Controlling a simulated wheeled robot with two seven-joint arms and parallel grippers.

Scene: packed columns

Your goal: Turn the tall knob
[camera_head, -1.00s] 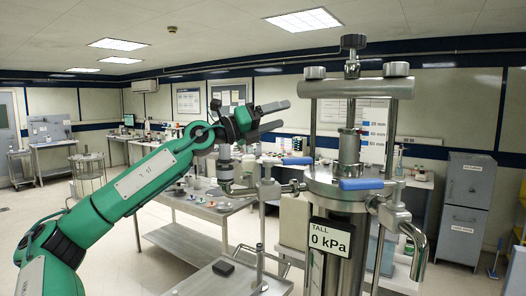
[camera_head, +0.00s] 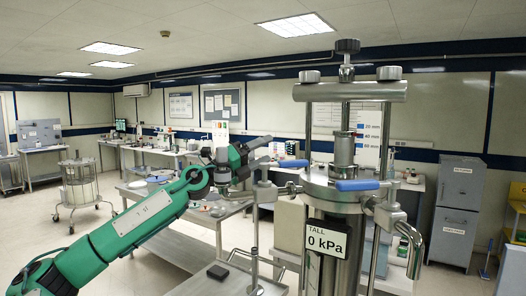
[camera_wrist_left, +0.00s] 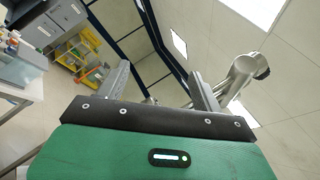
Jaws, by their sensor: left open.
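The tall column (camera_head: 339,205) carries a "TALL" display (camera_head: 326,238) reading 0 kPa. Its black knob (camera_head: 347,46) sits on a short metal stem above the crossbar (camera_head: 350,92). My left gripper (camera_head: 269,151) is open and empty, to the left of the column and well below the knob, apart from both in the picture. In the left wrist view, its two fingers (camera_wrist_left: 160,82) are spread with nothing between them. A metal part (camera_wrist_left: 240,72) with a dark end shows beyond the right finger; I cannot tell which part. My right gripper is not in view.
Blue-handled valves (camera_head: 358,185) and bent pipes (camera_head: 410,240) stick out around the column's upper plate. A steel table (camera_head: 190,240) stands behind my left arm. Grey cabinets (camera_head: 456,210) stand at the right. The space above my left gripper, left of the crossbar, looks clear.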

